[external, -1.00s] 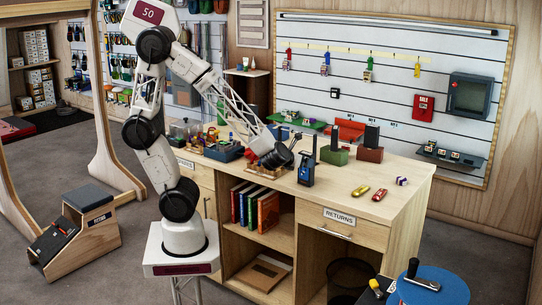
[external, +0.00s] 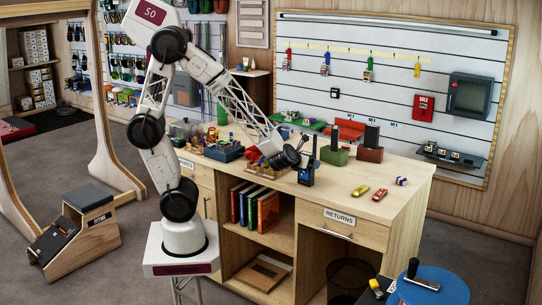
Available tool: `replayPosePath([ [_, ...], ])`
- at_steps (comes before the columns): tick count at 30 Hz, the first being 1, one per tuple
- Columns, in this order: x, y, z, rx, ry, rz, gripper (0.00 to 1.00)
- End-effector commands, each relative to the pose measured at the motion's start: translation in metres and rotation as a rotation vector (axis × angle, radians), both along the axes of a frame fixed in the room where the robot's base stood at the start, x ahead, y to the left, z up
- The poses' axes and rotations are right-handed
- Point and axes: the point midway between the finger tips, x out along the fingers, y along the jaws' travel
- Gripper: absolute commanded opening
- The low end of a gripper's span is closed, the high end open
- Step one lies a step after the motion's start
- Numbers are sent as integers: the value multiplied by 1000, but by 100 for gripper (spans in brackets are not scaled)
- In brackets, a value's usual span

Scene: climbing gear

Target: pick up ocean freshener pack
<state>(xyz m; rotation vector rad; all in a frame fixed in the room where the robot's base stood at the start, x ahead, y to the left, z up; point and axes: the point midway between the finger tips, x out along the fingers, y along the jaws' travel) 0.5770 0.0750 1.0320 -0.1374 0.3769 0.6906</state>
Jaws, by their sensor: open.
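I cannot make out for certain which thing is the ocean freshener pack. A small purple-and-white packet (external: 401,181) lies on the right part of the wooden counter, but its label is too small to read. My gripper (external: 303,152) is above the middle of the counter, beside an upright dark blue device (external: 306,176). It is open, its fingers are small and dark in this view, and I see nothing held. The purple-and-white packet is well to its right and apart from it.
Two carabiners (external: 360,190) (external: 380,194) lie near the counter's front right. A green block (external: 334,156) and a dark red block (external: 369,154) stand behind. A wooden tray (external: 258,164) and a blue bin (external: 224,151) are left of my gripper. The counter's right end is mostly clear.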

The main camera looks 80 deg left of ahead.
Motion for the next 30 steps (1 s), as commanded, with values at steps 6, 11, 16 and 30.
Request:
replayPosePath([
  [6, 0, 0, 0, 0, 0, 0, 100],
  [11, 0, 0, 0, 0, 0, 0, 100],
  [16, 0, 0, 0, 0, 0, 0, 88],
  [30, 0, 0, 1, 0, -1, 0, 49],
])
